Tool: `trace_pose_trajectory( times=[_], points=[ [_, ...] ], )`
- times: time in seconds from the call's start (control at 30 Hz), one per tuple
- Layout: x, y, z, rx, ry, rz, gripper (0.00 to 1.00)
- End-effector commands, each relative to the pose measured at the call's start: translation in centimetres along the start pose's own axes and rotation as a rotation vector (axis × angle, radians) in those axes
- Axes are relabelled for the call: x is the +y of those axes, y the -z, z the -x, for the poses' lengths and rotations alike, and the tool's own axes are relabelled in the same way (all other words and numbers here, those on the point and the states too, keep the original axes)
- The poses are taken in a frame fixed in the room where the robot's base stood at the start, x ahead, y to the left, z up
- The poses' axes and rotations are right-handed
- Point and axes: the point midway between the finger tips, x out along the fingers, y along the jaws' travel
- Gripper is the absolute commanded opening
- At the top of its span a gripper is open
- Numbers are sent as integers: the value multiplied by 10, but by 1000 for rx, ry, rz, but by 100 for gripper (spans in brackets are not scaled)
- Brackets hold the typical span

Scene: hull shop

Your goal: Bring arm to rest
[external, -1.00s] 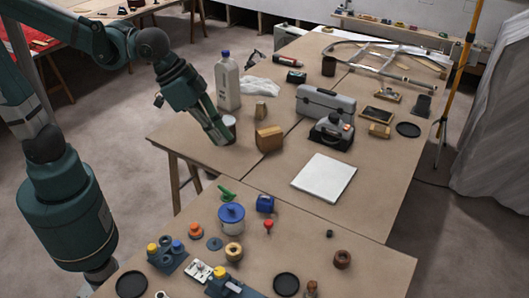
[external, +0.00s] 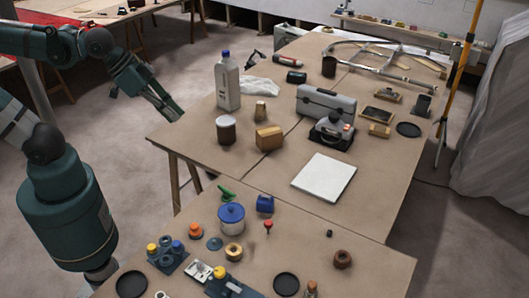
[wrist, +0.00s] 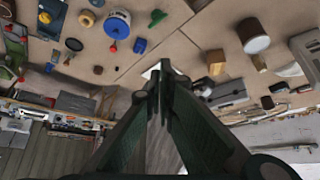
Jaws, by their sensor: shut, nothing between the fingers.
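My gripper (external: 168,108) is raised at the left in the external view, over the floor just beyond the left edge of the far table. It is shut and empty. In the wrist view its two fingers (wrist: 160,85) meet in the middle of the picture. A brown jar with a pale lid (external: 226,130) stands on the far table, to the right of and below my gripper in the picture. My gripper touches nothing.
The far table (external: 185,140) holds a white bottle (external: 228,82), a wooden block (external: 269,138), a grey toolbox (external: 325,105) and a white pad (external: 323,177). The near table holds a blue-lidded pot (external: 231,217) and several small parts. Open floor (external: 120,150) lies around my arm.

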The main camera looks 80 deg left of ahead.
Motion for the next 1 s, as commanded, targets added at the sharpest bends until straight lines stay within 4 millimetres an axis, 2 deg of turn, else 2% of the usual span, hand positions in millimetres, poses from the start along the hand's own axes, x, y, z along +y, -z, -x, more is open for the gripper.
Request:
trace_pose_trajectory(
  times=[0.1, 0.3, 0.7, 1.0],
  points=[
    [-13, -17, 4, 9, 16, 22, 0],
    [-24, -34, 8, 19, 32, 43, 0],
    [-27, -38, 9, 22, 37, 49, 0],
    [-27, -38, 9, 22, 36, 49, 38]
  ],
)
